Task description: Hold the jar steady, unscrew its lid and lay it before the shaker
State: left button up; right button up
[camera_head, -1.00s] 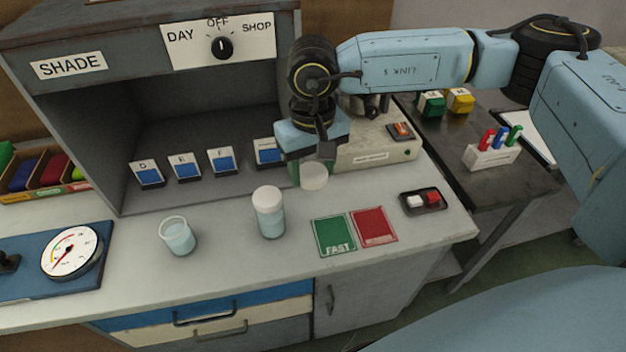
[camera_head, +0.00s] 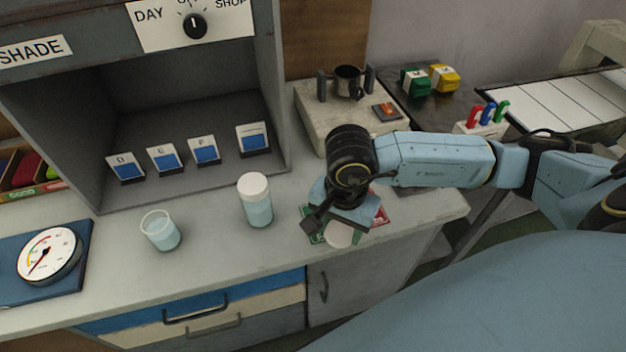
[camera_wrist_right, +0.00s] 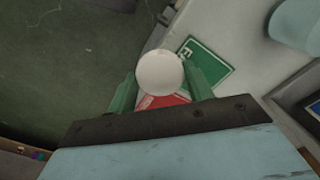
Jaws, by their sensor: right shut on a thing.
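My right gripper (camera_head: 341,228) is shut on a white round lid-like piece (camera_head: 341,237) and holds it over the cards near the counter's front edge. In the right wrist view the piece (camera_wrist_right: 160,72) sits between the green fingers. Its underside is hidden. A clear jar (camera_head: 258,210) with pale blue contents and a white top stands upright on the counter, left of the gripper and apart from it. A pale machine (camera_head: 318,118) with a metal cup between two posts, perhaps the shaker, stands behind the gripper. My left gripper is out of view.
An open beaker (camera_head: 161,232) stands left of the jar, and a dial gauge (camera_head: 48,256) lies farther left. A green card (camera_wrist_right: 208,66) and a red card (camera_wrist_right: 160,101) lie under my right gripper. The counter is clear between beaker and jar.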

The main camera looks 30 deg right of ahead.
send_over(313, 182)
jog(key=shift+w+f, duration=0.1)
notch_tip(313, 182, down, 3)
jog(key=shift+r, duration=0.1)
jog(key=shift+f, duration=0.25)
pick_arm(q)
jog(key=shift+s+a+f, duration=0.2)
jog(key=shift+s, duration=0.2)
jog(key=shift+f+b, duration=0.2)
jog(key=shift+b, duration=0.2)
pick_arm(e)
jog(key=shift+f, duration=0.2)
jog(key=o, duration=1.1)
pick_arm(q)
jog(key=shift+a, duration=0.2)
